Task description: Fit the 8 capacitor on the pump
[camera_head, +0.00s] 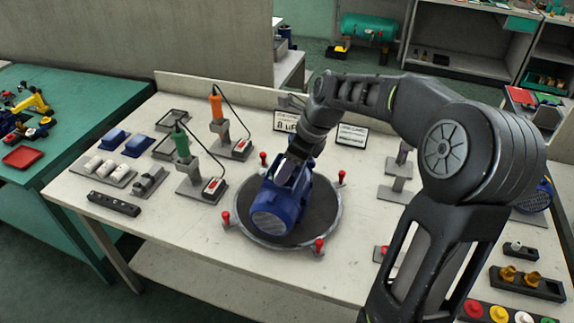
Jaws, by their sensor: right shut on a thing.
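The blue pump (277,208) lies on a round dark turntable (318,225) in the middle of the bench. My right gripper (291,170) reaches down to the top of the pump and is shut on a small part there. The fingers and wrist hide most of that part, so I cannot tell whether it is the capacitor or whether it is seated. White cylinders (107,172), which look like capacitors, lie in a grey holder at the left. A sign (286,121) behind the pump seems to read 8 uF. My left gripper is out of view.
Red-knobbed clamps (319,245) ring the turntable. An orange driver (216,106) and a green driver (181,143) stand on posts at its left. Blue covers (138,146) lie at the far left. A dark block with brass fittings (527,283) is at the right.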

